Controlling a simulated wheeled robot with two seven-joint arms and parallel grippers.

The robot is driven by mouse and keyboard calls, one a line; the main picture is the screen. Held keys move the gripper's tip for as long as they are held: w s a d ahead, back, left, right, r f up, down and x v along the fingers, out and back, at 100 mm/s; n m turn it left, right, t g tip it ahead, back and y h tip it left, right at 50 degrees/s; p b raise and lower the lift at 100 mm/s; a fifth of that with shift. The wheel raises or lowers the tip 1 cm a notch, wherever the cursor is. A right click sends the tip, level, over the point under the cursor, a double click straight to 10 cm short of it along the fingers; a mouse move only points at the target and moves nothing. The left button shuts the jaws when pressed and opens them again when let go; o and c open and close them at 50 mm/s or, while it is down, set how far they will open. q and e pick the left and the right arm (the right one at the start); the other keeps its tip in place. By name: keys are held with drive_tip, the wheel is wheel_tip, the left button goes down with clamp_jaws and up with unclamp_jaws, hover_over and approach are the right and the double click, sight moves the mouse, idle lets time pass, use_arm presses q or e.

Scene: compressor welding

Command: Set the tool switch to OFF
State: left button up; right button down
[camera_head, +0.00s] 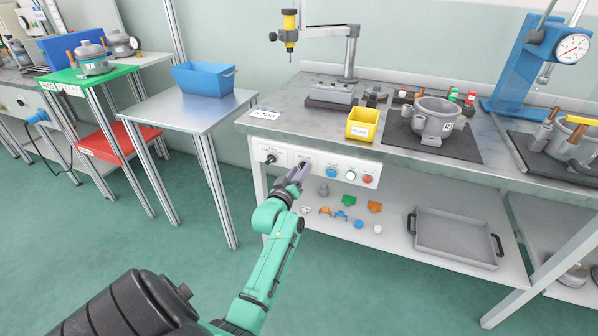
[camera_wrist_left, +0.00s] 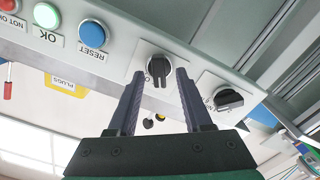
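The front panel (camera_head: 345,176) of the bench carries two black rotary knobs and several buttons. My left gripper (camera_head: 297,174) is at the inner knob, beside the blue RESET button. In the left wrist view, my left gripper (camera_wrist_left: 161,74) is open, with one finger on each side of this inner knob (camera_wrist_left: 159,69). Finger contact cannot be told. The knob's handle points down in that picture. The outer knob (camera_head: 271,158) is free; it also shows in the left wrist view (camera_wrist_left: 228,99). The knob labels are too small or covered to read, so which is the tool switch cannot be told. My right gripper is not in view.
The blue RESET button (camera_wrist_left: 93,33) and green OK button (camera_wrist_left: 47,15) are close beside the inner knob. A yellow bin (camera_head: 362,124) sits above the panel. A lower shelf (camera_head: 395,222) holds small coloured parts and a grey tray (camera_head: 455,238).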

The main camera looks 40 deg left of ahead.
use_arm(q)
drive_tip(key=p+v, duration=0.1)
drive_tip(key=v, duration=1.3)
drive_tip(key=shift+s, duration=0.3)
drive_tip(key=shift+d, duration=0.1)
drive_tip(key=s+d+f+m+g+h+p, duration=0.2)
drive_tip(key=s+d+f+g, duration=0.15)
drive_tip(key=f, duration=0.55)
drive_tip(key=s+d+f+m+g+h+p, duration=0.25)
drive_tip(key=d+f, duration=0.25)
drive_tip(key=f, duration=0.3)
drive_tip(key=s+d+f+m+g+h+p, duration=0.1)
drive_tip(key=s+d+f+m+g+p, duration=0.15)
drive_tip(key=d+f, duration=0.45)
drive_tip(key=s+a+f+m+g+p, duration=0.1)
drive_tip(key=s+f+m+g+p, duration=0.1)
drive_tip(key=s+f, duration=0.4)
drive_tip(key=s+a+f+m+g+p, duration=0.1)
drive_tip(key=s+f+g, duration=0.4)
drive_tip(key=s, duration=1.2)
drive_tip(key=f+m+p, duration=0.1)
drive_tip(key=m, duration=0.1)
drive_tip(key=shift+m, duration=0.3)
drive_tip(key=shift+s+g, duration=0.1)
drive_tip(key=shift+g, duration=0.15)
